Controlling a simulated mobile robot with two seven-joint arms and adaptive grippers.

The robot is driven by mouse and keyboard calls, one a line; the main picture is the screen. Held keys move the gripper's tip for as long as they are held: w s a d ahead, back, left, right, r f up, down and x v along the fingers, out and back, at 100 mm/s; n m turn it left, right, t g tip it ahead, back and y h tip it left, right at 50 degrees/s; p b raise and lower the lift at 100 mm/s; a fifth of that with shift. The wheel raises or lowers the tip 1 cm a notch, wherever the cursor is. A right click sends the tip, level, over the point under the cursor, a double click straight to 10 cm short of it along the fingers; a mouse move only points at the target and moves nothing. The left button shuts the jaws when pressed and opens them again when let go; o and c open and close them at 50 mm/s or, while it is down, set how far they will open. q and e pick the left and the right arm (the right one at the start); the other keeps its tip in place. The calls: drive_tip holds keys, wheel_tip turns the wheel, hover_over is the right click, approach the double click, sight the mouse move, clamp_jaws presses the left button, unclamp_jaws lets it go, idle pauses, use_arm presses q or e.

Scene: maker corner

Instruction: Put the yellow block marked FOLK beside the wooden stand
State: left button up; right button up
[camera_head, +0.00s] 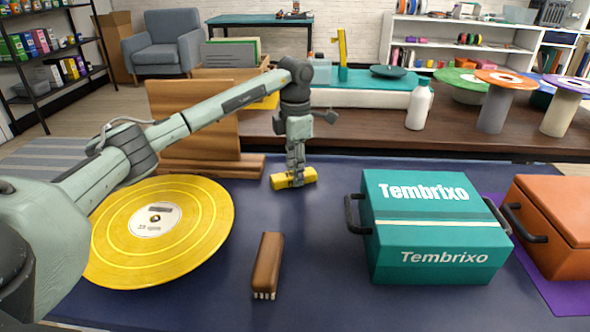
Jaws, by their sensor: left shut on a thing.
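A small yellow block (281,182) is at the far middle of the dark blue table, just right of the wooden stand's base. Its marking is too small to read. My left gripper (297,182) points straight down and is shut on the block. I cannot tell whether the block touches the table. The wooden stand (200,150) stands at the back left, partly hidden behind my left arm. My right gripper is not in view.
A yellow record (190,245) lies at the left under my arm. A brown brush (267,262) lies at the front middle. A teal Tembrixo box (425,262) and an orange box (560,215) stand at the right. The table is clear between block and brush.

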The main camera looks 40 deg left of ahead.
use_arm(q)
drive_tip(key=o, duration=1)
drive_tip(key=shift+o, duration=0.2)
wheel_tip(320, 180, up, 12)
drive_tip(key=shift+r, duration=0.15)
